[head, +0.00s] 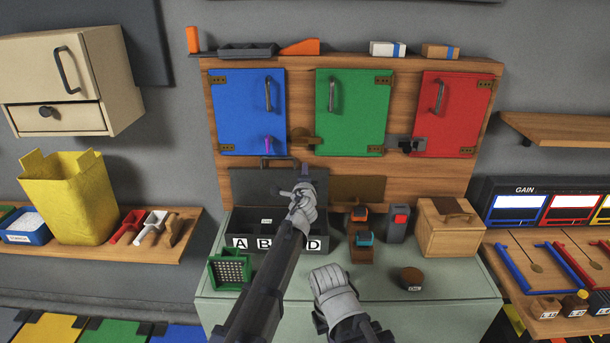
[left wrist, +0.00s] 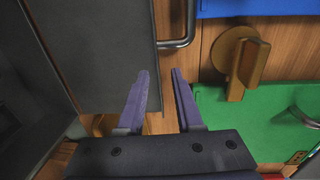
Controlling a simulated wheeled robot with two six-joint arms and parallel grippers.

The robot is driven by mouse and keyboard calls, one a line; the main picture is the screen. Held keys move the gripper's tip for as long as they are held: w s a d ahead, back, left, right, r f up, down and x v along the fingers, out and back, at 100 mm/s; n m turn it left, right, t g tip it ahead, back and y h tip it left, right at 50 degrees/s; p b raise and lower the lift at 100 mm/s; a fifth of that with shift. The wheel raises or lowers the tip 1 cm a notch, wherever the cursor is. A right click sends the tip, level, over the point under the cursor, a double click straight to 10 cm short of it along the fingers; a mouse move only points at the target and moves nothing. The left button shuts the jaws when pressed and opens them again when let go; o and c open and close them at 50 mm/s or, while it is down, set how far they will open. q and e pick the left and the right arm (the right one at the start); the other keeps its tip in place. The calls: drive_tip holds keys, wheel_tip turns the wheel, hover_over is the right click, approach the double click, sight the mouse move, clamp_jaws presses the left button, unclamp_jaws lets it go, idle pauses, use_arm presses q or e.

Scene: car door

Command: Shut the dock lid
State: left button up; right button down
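The dock is a dark box (head: 345,220) on the pale green cabinet top, with white letter labels on its front; my left arm covers part of the labels. Its lid (head: 245,184) is a dark grey panel standing raised at the back. In the left wrist view the lid (left wrist: 95,45) fills the upper left, with a grey bar handle (left wrist: 187,30) at its edge. My left gripper (head: 305,176) is in front of the lid. Its fingers (left wrist: 160,75) are apart and empty, near the handle.
Blue (head: 245,105), green (head: 350,105) and red (head: 450,110) doors are above, with a wooden latch (left wrist: 245,62) near the left gripper.

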use_arm(q)
drive_tip(key=shift+w, duration=0.7)
idle(0.5)
drive_tip(key=c, duration=0.5)
clamp_jaws()
drive_tip(key=shift+w, duration=0.15)
idle(0.8)
drive_tip(key=shift+s+f, duration=0.1)
drive_tip(key=shift+s, duration=0.15)
drive_tip(key=shift+s+f, duration=0.2)
drive_tip(key=shift+s, duration=1.9)
